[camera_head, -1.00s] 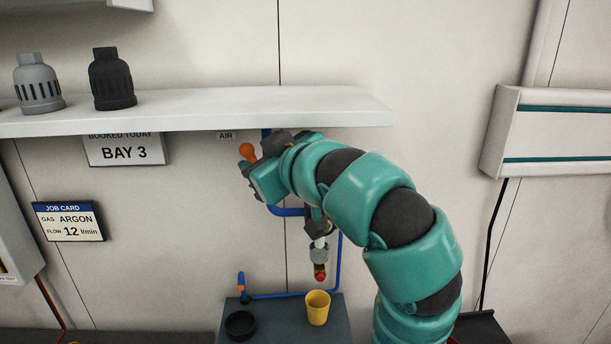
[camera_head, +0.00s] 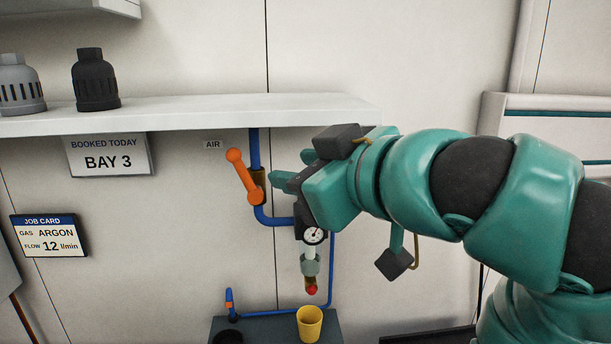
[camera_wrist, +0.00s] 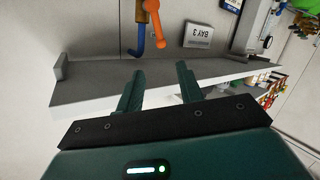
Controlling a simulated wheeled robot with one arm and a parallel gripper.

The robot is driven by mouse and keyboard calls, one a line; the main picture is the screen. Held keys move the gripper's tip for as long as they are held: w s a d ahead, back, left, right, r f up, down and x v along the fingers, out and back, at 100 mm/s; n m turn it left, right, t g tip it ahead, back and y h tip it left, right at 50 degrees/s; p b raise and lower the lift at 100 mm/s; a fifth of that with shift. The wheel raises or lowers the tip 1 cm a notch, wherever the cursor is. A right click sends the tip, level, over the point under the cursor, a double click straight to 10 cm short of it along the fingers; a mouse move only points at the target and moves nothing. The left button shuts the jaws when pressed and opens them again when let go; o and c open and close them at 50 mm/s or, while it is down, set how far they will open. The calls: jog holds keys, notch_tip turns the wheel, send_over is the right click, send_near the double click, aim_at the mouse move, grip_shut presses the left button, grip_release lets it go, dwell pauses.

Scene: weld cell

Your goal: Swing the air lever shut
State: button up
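The orange air lever (camera_head: 245,176) is on the blue air pipe (camera_head: 254,146) under the shelf, below the AIR label. It slants up and left from its pivot at the brass valve body (camera_head: 258,185), neither in line with the upright pipe nor square across it. My gripper (camera_head: 276,180) is just right of the valve, apart from the lever. In the wrist view the lever (camera_wrist: 159,28) is beyond the fingertips, and my gripper (camera_wrist: 159,68) is open with nothing between its two fingers.
The white shelf (camera_head: 200,115) runs just above the lever and carries two ribbed caps. A round gauge (camera_head: 314,236) hangs below my gripper. A yellow cup (camera_head: 309,322) stands on a grey stand lower down.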

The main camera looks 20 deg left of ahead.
jog(key=shift+s+d, duration=0.15)
jog(key=shift+d, duration=0.1)
